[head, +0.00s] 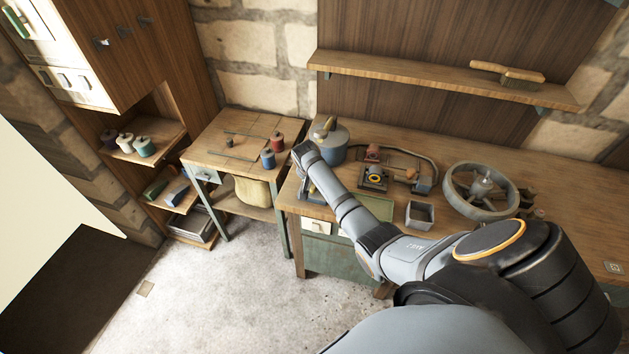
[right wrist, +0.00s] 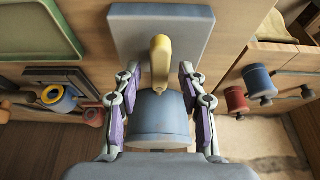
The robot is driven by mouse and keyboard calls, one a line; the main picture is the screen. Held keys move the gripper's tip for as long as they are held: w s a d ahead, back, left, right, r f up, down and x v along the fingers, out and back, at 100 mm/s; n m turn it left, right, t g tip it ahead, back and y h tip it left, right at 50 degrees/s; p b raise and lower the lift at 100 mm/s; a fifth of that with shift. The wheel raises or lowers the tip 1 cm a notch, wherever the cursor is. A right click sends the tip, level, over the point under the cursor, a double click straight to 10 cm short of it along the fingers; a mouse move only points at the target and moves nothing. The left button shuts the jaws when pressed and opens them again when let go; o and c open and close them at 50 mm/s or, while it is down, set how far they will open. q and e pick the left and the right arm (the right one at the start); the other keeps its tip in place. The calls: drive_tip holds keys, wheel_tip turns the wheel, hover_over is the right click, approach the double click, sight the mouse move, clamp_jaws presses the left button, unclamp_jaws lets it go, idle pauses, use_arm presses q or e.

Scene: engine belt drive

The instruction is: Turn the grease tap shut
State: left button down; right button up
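The grease tap is a yellow lever (head: 324,128) on a blue-grey pot (head: 336,153) at the left end of the workbench. In the right wrist view the yellow lever (right wrist: 160,62) stands centred, with the rounded pot (right wrist: 160,118) behind and below it. My right gripper (right wrist: 159,84) is open, with one finger on each side of the lever and visible gaps to both. In the head view my right arm reaches from the lower right towards the pot; its fingers are mostly hidden there. My left gripper is in neither view.
The workbench also holds a spoked wheel (head: 482,191), a small square box (head: 420,215) and a belt-drive part (head: 373,178). A side table (head: 215,139) with red and blue spools stands to the left. A brush (head: 508,75) lies on the shelf above.

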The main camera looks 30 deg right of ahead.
clamp_jaws()
